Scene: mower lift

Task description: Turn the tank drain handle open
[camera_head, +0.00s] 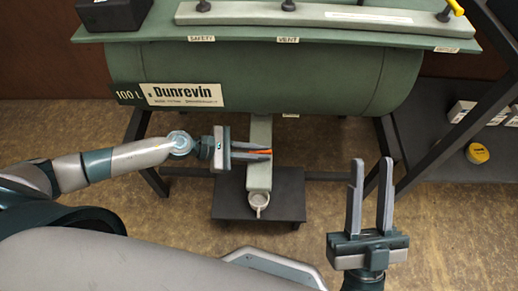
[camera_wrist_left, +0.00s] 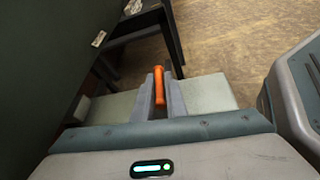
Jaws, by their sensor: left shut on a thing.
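The green tank (camera_head: 280,75) with a "Dunrevin" label lies across the top of the head view. A pale green drain post (camera_head: 260,178) hangs below it, with a small metal cup-like end (camera_head: 258,200) at its bottom. My left gripper (camera_head: 268,153) is shut on the orange drain handle (camera_head: 258,152) in front of the post. In the left wrist view the orange handle (camera_wrist_left: 159,87) stands between the two fingers, its far end sticking out past them. My right gripper (camera_head: 371,162) is open and empty, fingers pointing up the picture, right of the post.
A dark low platform (camera_head: 285,205) sits on the floor below the drain post. Black stand legs (camera_head: 388,138) hold up the tank. At the right, a dark shelf holds white boxes (camera_head: 462,111) and a yellow round tin (camera_head: 477,153). The front floor is clear.

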